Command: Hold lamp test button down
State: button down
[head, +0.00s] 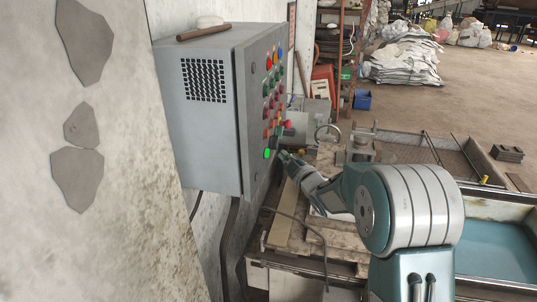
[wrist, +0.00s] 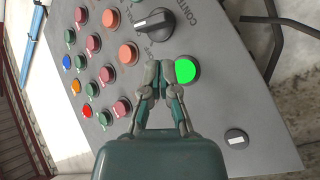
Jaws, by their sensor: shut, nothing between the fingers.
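The grey control panel (head: 262,110) carries rows of coloured buttons, and its face fills much of the wrist view (wrist: 215,110). A large green button (wrist: 187,69) is lit; it also shows low on the panel in the head view (head: 267,153). No readable label tells me which button is the lamp test. My gripper (wrist: 162,76) is shut and empty. Its fingertips are beside the lit green button, overlapping its left edge in the wrist view; I cannot tell whether they touch it. In the head view my gripper (head: 283,156) is just right of that button.
A black rotary knob (wrist: 153,24) is close to my fingertips, with an orange button (wrist: 128,53) nearby. A small white-faced switch (wrist: 236,139) sits apart. A cluttered bench (head: 290,230) lies below the panel. A pale wall (head: 110,180) stands at left.

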jog(key=shift+w+a, duration=0.15)
jog(key=shift+a, duration=0.65)
jog(key=shift+a, duration=0.1)
dwell(0.8)
jog(key=shift+a+r, duration=0.1)
jog(key=shift+a, duration=0.2)
jog(key=shift+w+a, duration=0.1)
jog(key=shift+a, duration=0.3)
dwell(0.7)
jog(key=shift+d, duration=0.1)
dwell(1.7)
jog(key=shift+s+d, duration=0.2)
jog(key=shift+d, duration=0.55)
jog(key=d, duration=0.3)
jog(key=s+d, duration=0.1)
jog(key=d, duration=0.1)
